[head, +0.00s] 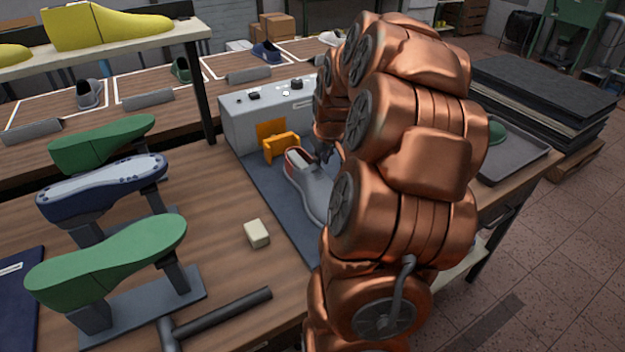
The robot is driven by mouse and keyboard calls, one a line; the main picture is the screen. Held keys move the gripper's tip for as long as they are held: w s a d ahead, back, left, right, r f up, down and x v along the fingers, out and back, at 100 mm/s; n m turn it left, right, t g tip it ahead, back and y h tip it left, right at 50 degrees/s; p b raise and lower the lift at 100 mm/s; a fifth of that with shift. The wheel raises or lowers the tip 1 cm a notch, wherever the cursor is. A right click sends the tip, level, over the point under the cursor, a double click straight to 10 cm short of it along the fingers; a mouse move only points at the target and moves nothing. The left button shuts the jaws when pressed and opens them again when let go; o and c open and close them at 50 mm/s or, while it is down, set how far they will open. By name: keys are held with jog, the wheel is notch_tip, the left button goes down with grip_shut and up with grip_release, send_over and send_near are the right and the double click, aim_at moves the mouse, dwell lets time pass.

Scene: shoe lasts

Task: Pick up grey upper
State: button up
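A grey shoe-shaped piece (312,190) with a reddish, white-edged heel end lies on the dark plate in front of the grey machine; my arm hides part of it. My gripper (324,153) is a small dark shape at the heel end of this piece, mostly hidden behind my copper arm. I cannot tell whether its fingers touch the piece or are shut. Another grey upper (89,93) stands in a white-outlined area on the back bench, well left of my gripper.
The grey machine (240,128) has an orange clamp (281,146). At left, green lasts (105,262) and a navy-sided piece (103,187) sit on stands. A cream block (257,233) and a dark bar tool (220,314) lie on the bench. A tray (512,155) is at right.

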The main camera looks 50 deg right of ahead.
jog(key=shift+p+x, duration=1)
jog(key=shift+x, duration=1.55)
grip_shut()
jog(key=shift+r, duration=0.1)
